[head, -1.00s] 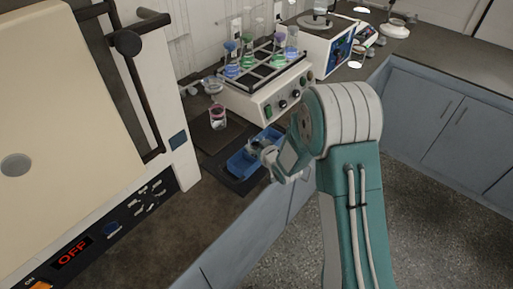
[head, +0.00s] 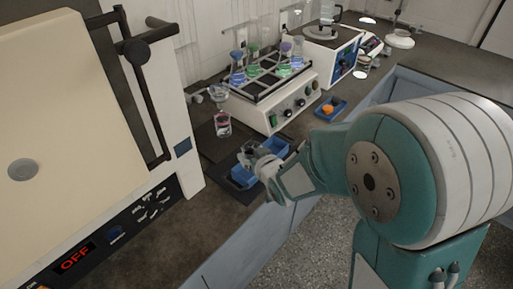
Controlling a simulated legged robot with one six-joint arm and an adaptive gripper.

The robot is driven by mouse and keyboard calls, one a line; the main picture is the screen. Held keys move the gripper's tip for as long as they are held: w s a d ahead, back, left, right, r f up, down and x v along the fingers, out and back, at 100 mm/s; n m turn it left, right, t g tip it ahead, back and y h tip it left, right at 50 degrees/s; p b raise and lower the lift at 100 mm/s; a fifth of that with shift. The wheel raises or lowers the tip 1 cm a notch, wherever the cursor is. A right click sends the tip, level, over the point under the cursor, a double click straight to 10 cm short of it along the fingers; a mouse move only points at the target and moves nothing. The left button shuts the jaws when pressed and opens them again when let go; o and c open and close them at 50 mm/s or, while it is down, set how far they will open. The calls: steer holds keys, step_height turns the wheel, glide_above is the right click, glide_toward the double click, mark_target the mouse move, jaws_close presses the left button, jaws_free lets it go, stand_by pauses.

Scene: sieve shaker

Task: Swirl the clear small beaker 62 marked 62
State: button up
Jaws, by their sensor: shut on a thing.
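My gripper (head: 250,157) is over the blue tray (head: 277,146) at the bench's front edge. It is shut on a small, clear thing that looks like the clear small beaker; its outline is hard to make out against the fingers and no number is readable. Another small glass vessel with pinkish contents (head: 222,124) stands upright on the dark mat behind the tray, apart from my gripper. My fingers hide the middle of the tray.
A large cream machine (head: 80,110) with a red OFF display fills the left. A shaker (head: 268,92) with several flasks of coloured liquid stands behind the tray. A small blue tray (head: 345,101) with an orange thing lies right of it. Bare bench top lies at front left.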

step_height(320, 180, up, 6)
steer(key=s, duration=0.2)
steer(key=shift+s+a+r, duration=0.15)
steer(key=shift+s+a, duration=0.1)
steer(key=shift+s, duration=0.1)
stand_by(0.6)
